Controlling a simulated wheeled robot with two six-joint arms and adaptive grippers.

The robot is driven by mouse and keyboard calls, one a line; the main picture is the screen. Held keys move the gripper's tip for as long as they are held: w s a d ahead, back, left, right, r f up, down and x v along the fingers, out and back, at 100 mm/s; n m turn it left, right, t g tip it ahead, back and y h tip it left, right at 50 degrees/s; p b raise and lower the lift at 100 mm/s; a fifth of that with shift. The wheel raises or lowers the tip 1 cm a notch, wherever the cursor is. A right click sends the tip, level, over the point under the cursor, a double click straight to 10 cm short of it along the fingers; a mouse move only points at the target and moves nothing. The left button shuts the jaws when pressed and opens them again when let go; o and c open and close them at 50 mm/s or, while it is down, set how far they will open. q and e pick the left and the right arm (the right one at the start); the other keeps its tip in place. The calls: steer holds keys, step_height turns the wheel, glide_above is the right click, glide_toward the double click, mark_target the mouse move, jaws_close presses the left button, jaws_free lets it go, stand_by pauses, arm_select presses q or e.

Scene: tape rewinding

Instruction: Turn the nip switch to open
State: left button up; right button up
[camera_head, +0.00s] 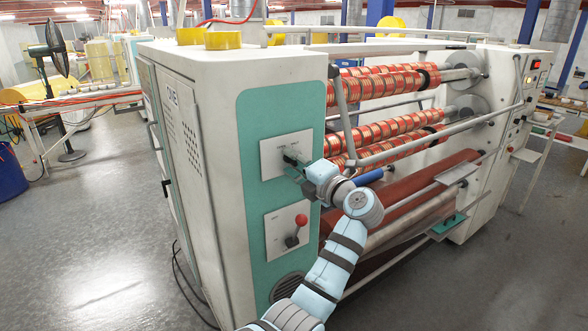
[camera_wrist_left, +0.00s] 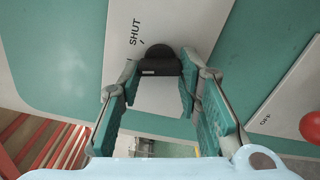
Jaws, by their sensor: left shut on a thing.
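The nip switch is a black knob (camera_wrist_left: 160,58) on a white plate (camera_wrist_left: 128,24) in the left wrist view. The fingers (camera_wrist_left: 160,85) also show in the left wrist view. My right gripper is not in view.
Below is a second white plate (camera_head: 272,232) with a red-ball lever (camera_head: 301,220); the red ball (camera_wrist_left: 310,129) and an OFF label show in the left wrist view. Red-and-gold tape rolls (camera_head: 395,85) and metal bars lie to the right. Open floor (camera_head: 95,240) is at left.

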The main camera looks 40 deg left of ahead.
arm_select(q)
steer(key=shift+n+b, duration=0.7)
steer(key=shift+n, duration=0.5)
steer(key=shift+w+r+n, duration=0.1)
steer(key=shift+n, duration=0.2)
steer(key=o, duration=1.1)
steer(key=shift+o, duration=0.2)
steer(key=shift+w+d, duration=0.1)
steer(key=v, duration=1.2)
